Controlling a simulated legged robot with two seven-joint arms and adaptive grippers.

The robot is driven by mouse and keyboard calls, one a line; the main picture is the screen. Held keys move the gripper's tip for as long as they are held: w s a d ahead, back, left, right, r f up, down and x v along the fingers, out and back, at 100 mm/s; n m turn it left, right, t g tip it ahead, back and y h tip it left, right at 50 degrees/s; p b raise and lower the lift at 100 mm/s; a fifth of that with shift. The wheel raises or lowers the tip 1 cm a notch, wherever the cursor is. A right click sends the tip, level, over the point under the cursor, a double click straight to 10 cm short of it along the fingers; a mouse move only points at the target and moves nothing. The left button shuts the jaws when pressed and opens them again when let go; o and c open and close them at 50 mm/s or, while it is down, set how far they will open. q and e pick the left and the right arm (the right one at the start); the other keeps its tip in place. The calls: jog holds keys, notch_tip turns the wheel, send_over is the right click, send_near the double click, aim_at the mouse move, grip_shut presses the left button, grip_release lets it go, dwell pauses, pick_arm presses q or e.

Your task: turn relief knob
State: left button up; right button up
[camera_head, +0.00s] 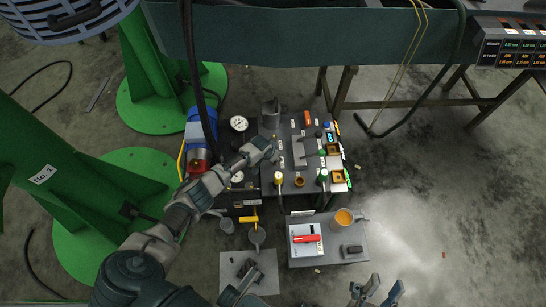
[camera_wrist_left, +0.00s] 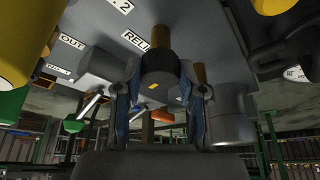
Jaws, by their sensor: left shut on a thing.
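The relief knob (camera_wrist_left: 158,72) is a dark round knob on a brass stem, beside a label reading "RELI" in the left wrist view. My left gripper (camera_wrist_left: 160,95) has one finger on each side of the knob and is shut on it. In the head view my left arm reaches in from the lower left, and the left gripper (camera_head: 272,153) is at the left part of the dark panel (camera_head: 300,180); the knob is hidden there. My right gripper (camera_head: 378,290) is at the bottom right, open and empty, with its fingers apart.
A pressure gauge (camera_head: 239,124) stands left of the panel. A grey box with a red handle (camera_head: 306,239) and an orange-filled cup (camera_head: 344,217) are on a lower stand. Green pedestals (camera_head: 160,95) fill the left.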

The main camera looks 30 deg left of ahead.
pick_arm(q)
jog(key=shift+w+r, duration=0.1)
jog(key=o, duration=1.1)
jog(key=shift+o, duration=0.2)
jog(key=shift+r, duration=0.1)
jog(key=v, duration=1.1)
jog(key=shift+s+r, duration=0.2)
jog(key=shift+s, duration=0.05)
